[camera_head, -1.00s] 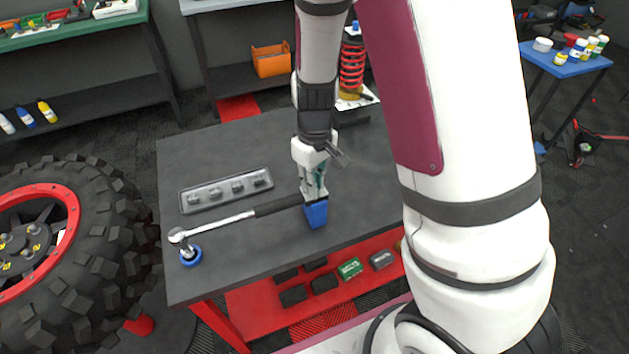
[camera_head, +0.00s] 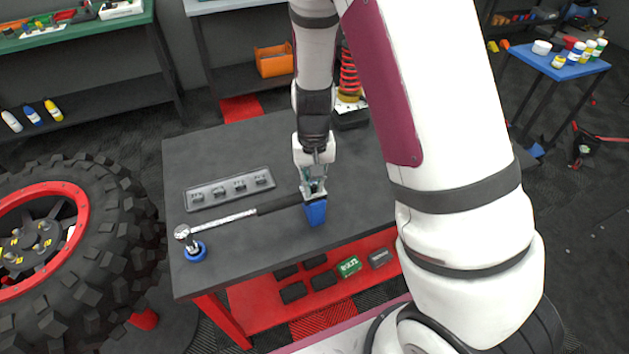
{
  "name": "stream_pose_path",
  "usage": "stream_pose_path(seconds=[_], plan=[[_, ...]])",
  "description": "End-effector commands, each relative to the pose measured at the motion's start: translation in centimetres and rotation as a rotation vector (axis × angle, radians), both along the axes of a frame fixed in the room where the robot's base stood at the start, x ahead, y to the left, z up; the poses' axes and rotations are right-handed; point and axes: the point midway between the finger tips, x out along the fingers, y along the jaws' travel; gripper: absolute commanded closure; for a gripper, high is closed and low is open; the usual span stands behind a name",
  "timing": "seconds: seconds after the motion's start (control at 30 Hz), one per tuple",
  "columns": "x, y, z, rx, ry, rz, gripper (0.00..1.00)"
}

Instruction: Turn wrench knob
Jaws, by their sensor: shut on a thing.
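The wrench (camera_head: 238,217) lies across the left part of the dark table, with a silver shaft and a black handle (camera_head: 280,204). Its ratchet head (camera_head: 182,232) is at the left, above a blue ring (camera_head: 195,252). The handle's right end meets a blue block (camera_head: 316,213). My gripper (camera_head: 314,192) points down at that end and is shut on the wrench knob. The fingers and the block's top edge hide the knob itself.
A grey tray (camera_head: 228,202) with several sockets lies behind the wrench. A red and yellow spring part (camera_head: 348,78) stands at the table's back. A large tyre (camera_head: 110,225) is at the left. The table between tray and back edge is clear.

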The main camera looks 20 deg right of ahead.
Motion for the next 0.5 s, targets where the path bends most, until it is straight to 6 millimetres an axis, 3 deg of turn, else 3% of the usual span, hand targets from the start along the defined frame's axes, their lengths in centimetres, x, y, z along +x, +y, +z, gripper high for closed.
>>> stream_pose_path(seconds=[0.5], plan=[[0.06, 0.02, 0.02, 0.0, -0.001, -0.118, 1.0]])
